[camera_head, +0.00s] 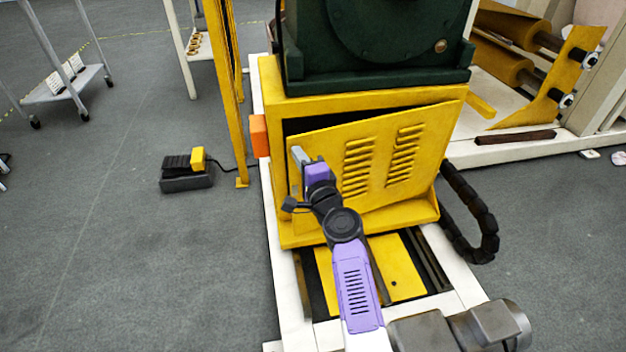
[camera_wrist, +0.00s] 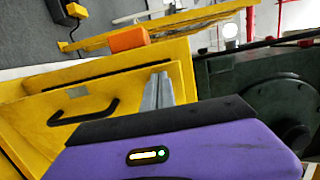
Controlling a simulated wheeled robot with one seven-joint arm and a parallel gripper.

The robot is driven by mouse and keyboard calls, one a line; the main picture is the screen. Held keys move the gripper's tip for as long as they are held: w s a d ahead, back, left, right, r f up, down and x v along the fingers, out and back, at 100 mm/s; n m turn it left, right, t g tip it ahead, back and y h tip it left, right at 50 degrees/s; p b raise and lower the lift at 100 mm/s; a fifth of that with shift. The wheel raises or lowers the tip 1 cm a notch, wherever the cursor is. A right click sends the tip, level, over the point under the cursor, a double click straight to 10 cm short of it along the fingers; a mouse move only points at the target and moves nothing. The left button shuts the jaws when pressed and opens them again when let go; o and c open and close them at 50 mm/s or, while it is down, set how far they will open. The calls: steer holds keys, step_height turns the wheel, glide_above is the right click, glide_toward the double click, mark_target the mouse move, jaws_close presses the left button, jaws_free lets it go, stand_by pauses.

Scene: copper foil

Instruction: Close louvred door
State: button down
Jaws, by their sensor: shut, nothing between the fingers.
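The yellow louvred door (camera_head: 378,160) is on the front of the yellow cabinet (camera_head: 360,100) and stands ajar. A dark gap shows along its top, wider at the left and narrowing to the right. Two columns of louvres are on its face. My gripper (camera_head: 297,157) is at the door's upper left edge, with its fingers together and empty. In the wrist view, the fingers (camera_wrist: 158,90) point toward the yellow cabinet, close to a black handle (camera_wrist: 85,112) on a yellow panel. I cannot tell if they touch the door. My wrist hides part of the door's left side.
An orange box (camera_head: 259,135) sticks out at the cabinet's left, beside a yellow post (camera_head: 226,90). A dark green machine (camera_head: 375,45) sits on top. A black cable chain (camera_head: 470,215) hangs at the right. A foot pedal (camera_head: 186,172) lies on the open floor at left.

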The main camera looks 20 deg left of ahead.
steer(key=shift+w+a+m+t+h+b, duration=0.45)
steer(key=shift+w+a+b, duration=0.35)
steer(key=shift+w+a, duration=0.55)
steer(key=shift+s+d, duration=0.1)
